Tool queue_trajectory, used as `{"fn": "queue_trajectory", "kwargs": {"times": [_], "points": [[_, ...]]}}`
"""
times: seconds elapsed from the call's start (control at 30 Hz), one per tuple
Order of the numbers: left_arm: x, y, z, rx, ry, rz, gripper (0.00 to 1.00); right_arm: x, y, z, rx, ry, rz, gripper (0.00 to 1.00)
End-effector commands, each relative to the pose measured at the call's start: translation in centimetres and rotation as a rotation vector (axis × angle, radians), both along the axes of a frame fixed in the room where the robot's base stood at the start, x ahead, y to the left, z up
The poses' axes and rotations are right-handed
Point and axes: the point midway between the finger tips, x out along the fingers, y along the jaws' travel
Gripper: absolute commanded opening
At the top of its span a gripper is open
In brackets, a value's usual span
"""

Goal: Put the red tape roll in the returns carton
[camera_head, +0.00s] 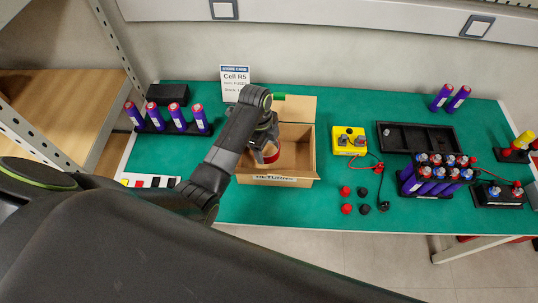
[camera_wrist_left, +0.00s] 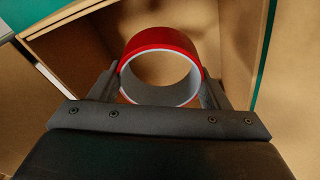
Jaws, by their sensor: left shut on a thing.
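The red tape roll (camera_wrist_left: 160,42) is held between the two fingers of my left gripper (camera_wrist_left: 160,88), which is shut on it. In the head view the left gripper (camera_head: 266,152) is over the returns carton (camera_head: 305,160), an open cardboard box with a "RETURNS" label on its front. The roll shows there only as a small red and white edge (camera_head: 272,156), mostly hidden by the gripper. In the left wrist view the carton's inner walls (camera_wrist_left: 235,40) surround the roll. I cannot tell whether the roll touches the carton's floor. My right gripper is not in view.
A yellow box (camera_head: 347,140) with leads stands right of the carton, with red and black caps (camera_head: 346,208) in front. Purple cells stand in a rack (camera_head: 178,126) at left. A black tray (camera_head: 418,137) and a cell pack (camera_head: 430,180) are at right. Green mat (camera_head: 300,205) is clear near the front.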

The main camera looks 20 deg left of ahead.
Motion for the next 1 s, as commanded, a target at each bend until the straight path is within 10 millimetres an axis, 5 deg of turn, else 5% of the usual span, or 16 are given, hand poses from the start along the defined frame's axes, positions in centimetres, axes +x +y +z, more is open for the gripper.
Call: {"fn": "queue_trajectory", "kwargs": {"times": [0.43,0.87,0.9,1.0], "points": [[0.0,0.0,-4.9,0.000,0.000,0.000,0.44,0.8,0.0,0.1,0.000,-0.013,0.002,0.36],[0.0,0.0,-5.6,0.000,-0.001,0.000,0.44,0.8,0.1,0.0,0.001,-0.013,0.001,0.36],[0.0,0.0,-5.6,0.000,-0.001,0.000,0.73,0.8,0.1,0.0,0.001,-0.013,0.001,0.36],[0.0,0.0,-5.5,0.000,-0.001,0.000,0.86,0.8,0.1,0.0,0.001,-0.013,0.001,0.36]]}}
